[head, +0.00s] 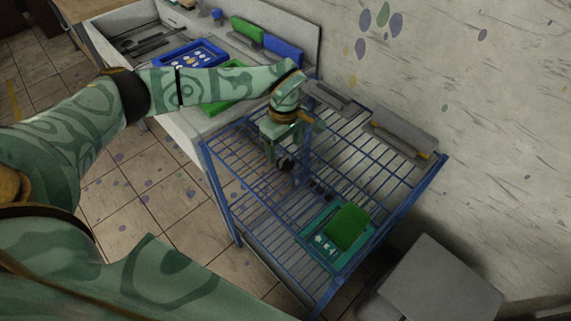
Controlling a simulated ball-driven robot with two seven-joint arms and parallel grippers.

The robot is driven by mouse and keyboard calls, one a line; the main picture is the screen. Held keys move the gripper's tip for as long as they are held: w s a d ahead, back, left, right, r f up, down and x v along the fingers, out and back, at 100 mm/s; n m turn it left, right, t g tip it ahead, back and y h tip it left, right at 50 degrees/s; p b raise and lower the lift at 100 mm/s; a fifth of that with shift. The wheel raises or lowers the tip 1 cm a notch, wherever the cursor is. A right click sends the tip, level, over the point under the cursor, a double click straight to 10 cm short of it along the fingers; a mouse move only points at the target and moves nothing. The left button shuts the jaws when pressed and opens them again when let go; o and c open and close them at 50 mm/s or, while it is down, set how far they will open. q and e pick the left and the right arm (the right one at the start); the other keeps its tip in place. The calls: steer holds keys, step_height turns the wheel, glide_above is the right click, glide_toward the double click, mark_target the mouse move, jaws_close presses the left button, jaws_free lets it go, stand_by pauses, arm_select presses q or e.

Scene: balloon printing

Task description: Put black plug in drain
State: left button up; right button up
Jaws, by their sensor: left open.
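A small round black object, which looks like the black plug (286,164), is on the blue wire rack (232,212). My left gripper (287,155) points down over the rack, with its fingers open around or just above the black object. I cannot tell whether they touch it. No drain can be made out; the white sink basin (203,124) at the upper left is partly hidden by my left arm. My right gripper is not in view.
A teal tray with a green block (348,227) sits at the rack's front right. Grey squeegee-like tools (404,136) lie along its back. Blue and green frames (191,58) are in the sink. A grey box (440,285) stands at the lower right.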

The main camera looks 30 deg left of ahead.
mark_target(285, 158)
arm_select(q)
step_height(285, 158, down, 5)
steer(key=shift+w+d+f+b, duration=0.1)
steer(key=shift+f+b, duration=0.05)
steer(key=shift+b, duration=0.35)
steer(key=c, duration=1.2)
steer(key=shift+o, duration=0.2)
